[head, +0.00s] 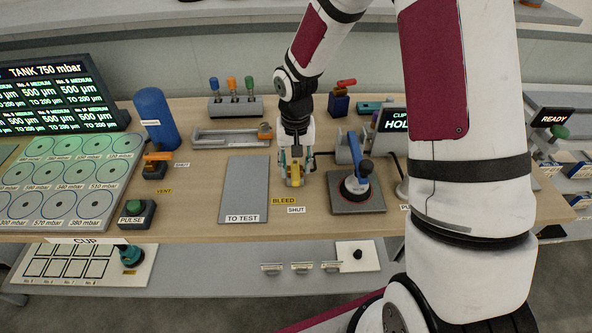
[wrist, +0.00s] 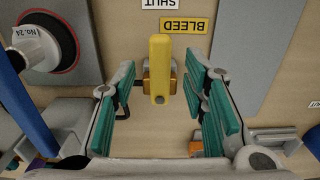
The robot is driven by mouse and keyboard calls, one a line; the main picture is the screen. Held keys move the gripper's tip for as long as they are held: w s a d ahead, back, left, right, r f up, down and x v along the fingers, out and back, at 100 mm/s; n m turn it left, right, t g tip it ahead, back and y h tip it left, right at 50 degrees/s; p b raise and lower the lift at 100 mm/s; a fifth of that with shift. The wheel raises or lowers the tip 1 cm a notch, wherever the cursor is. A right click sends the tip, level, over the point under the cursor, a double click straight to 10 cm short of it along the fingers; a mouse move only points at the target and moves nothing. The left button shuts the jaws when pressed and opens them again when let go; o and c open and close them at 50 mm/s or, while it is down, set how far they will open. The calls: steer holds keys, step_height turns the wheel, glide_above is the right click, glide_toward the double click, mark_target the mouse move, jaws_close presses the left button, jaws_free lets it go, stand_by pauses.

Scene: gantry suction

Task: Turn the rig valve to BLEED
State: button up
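The rig valve has a yellow lever handle (head: 295,174) on an orange-brown body (wrist: 149,82), standing on the wooden bench. Its lever points toward the front edge, roughly in line with the SHUT label (head: 296,210); the BLEED label (head: 284,201) lies beside that line. My gripper (head: 296,163) is above the valve, pointing down. In the wrist view its teal-padded fingers (wrist: 160,85) are wide apart, one on each side of the yellow lever, with clear gaps. Nothing is held. Whether the fingers reach down to lever height is unclear.
A grey TO TEST plate (head: 246,187) lies left of the valve. An orange-handled VENT valve (head: 157,160) and a blue cylinder (head: 155,118) stand further left. A grey bracket (head: 225,138) lies behind.

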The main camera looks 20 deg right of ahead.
mark_target(295, 172)
steer(key=shift+f, duration=1.3)
steer(key=shift+c, duration=0.6)
jaws_close()
